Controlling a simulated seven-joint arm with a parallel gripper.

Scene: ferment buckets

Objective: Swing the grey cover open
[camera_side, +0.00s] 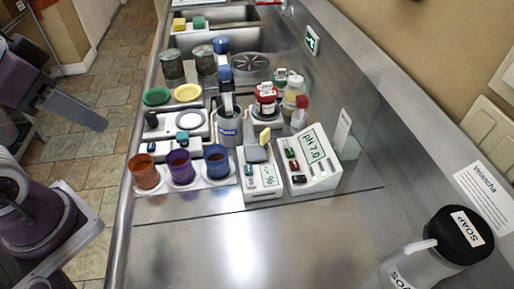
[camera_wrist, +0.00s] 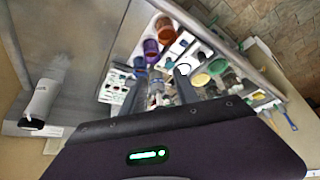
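The grey cover (camera_side: 256,154) is a small square flap at the back end of a white meter (camera_side: 262,181) with a small display. It looks low over the meter's top; its exact angle is hard to tell. A yellow piece (camera_side: 265,136) stands just behind it. In the wrist view the cover is too small to tell apart. My gripper (camera_wrist: 160,74) shows there with two grey fingers spread apart and nothing seen held between them. In the side view my arm is at the left edge, well apart from the meter.
A pH meter (camera_side: 313,160) stands close at the right of the white meter. Orange, purple and blue cups (camera_side: 217,161) stand in a rack at the left. A grey jug (camera_side: 229,127) is behind. The front counter is clear up to a soap bottle (camera_side: 437,250).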

